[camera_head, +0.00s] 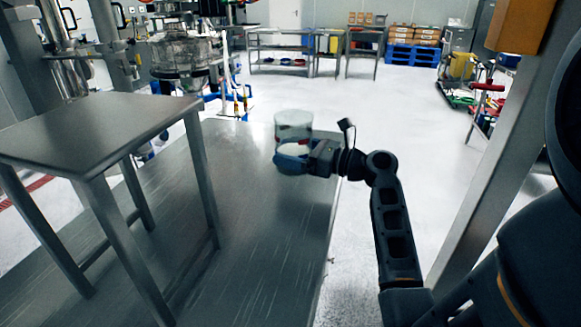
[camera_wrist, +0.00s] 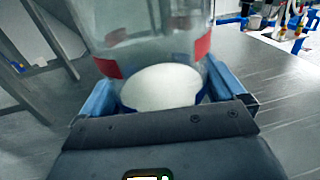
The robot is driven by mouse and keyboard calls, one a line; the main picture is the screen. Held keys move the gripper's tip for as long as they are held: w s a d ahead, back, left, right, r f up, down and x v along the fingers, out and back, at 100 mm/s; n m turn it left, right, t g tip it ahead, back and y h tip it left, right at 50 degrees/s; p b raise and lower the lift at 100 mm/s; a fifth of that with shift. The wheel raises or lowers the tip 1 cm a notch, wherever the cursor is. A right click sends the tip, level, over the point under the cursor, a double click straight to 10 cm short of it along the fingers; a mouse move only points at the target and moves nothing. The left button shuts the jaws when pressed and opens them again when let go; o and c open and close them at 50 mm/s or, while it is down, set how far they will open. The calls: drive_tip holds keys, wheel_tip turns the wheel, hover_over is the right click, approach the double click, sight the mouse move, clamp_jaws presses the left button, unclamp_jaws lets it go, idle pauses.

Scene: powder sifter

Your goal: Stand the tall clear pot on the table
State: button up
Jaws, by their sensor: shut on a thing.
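The tall clear pot (camera_head: 294,122) is a see-through cylinder with red patches on its side and something white low inside. In the wrist view the pot (camera_wrist: 140,35) stands between the two blue fingers, its top cut off by the picture edge. My gripper (camera_head: 291,160) is shut on the pot near its base. The pot looks about upright over the far right part of the platform; I cannot tell whether it touches. The metal table (camera_head: 85,125) stands at the left, its top bare.
The wide metal platform (camera_head: 265,245) is under the table and mostly clear. A sifter machine (camera_head: 182,55) stands behind at the left. A metal post (camera_head: 500,165) rises at the right. Shelves (camera_head: 280,50) and blue pallets (camera_head: 412,54) are far back.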

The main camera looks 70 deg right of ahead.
drive_tip(key=shift+w+a+f, duration=0.3)
drive_tip(key=shift+w+f, duration=0.1)
drive_tip(key=shift+f, duration=1.85)
drive_tip(key=shift+f, duration=0.1)
drive_tip(key=o, duration=0.9)
drive_tip(key=shift+s, duration=0.2)
drive_tip(key=s, duration=0.7)
drive_tip(key=s+a+b, duration=0.1)
drive_tip(key=s, duration=0.3)
drive_tip(key=shift+s, duration=0.3)
